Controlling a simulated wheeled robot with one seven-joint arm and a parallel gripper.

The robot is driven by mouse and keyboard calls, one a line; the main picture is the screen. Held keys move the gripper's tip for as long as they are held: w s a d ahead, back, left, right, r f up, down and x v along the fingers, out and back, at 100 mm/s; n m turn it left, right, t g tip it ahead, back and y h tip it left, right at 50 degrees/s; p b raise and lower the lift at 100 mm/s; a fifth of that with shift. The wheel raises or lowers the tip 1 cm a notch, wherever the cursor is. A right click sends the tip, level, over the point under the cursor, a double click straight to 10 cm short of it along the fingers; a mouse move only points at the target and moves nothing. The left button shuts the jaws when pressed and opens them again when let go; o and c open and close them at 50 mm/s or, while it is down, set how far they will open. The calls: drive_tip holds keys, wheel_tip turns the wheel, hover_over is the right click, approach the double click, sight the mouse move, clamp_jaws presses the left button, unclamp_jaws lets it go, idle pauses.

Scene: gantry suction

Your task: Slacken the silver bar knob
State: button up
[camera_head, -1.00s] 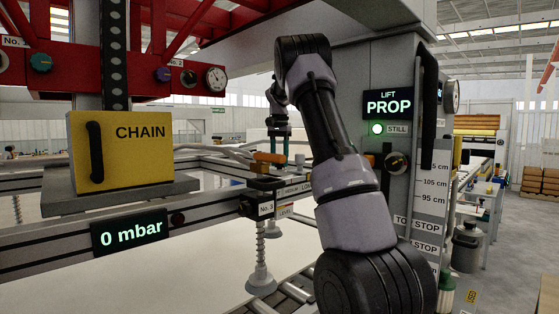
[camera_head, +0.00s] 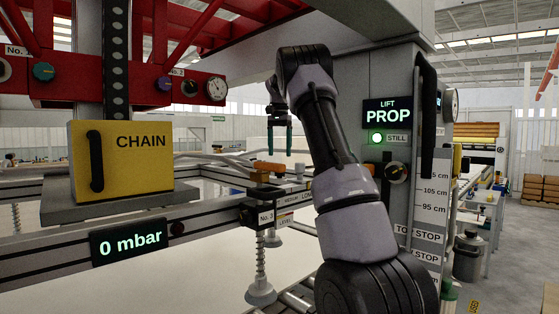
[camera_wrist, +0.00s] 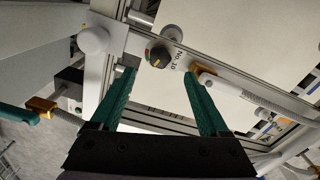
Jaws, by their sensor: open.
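My gripper (camera_head: 280,151) hangs above the beam near the orange-handled valve in the head view. In the wrist view my gripper (camera_wrist: 161,73) has its two teal fingers spread apart, with nothing between the tips. A round knob (camera_wrist: 158,55) with a dark face, yellow mark and coloured ring shows just beyond the fingertips, beside a "No. 10" label. A pale round disc (camera_wrist: 93,40) lies to the left of the fingers. I cannot tell for sure which of these is the silver bar knob. No contact with the fingers shows.
An orange handle (camera_wrist: 203,70) sits close to the right fingertip. In the head view, the yellow CHAIN box (camera_head: 122,160) and a 0 mbar display (camera_head: 129,242) are at left. The lift column (camera_head: 376,75) stands right of my arm. Suction cups hang below the beam.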

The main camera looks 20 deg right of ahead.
sight(279, 175)
drive_tip(key=shift+r, duration=0.3)
drive_tip(key=m, duration=0.3)
drive_tip(key=shift+m, duration=0.4)
drive_tip(key=shift+f+m, duration=0.15)
drive_tip(key=shift+m, duration=0.15)
wheel_tip(279, 175, down, 7)
drive_tip(key=shift+f, duration=0.15)
clamp_jaws()
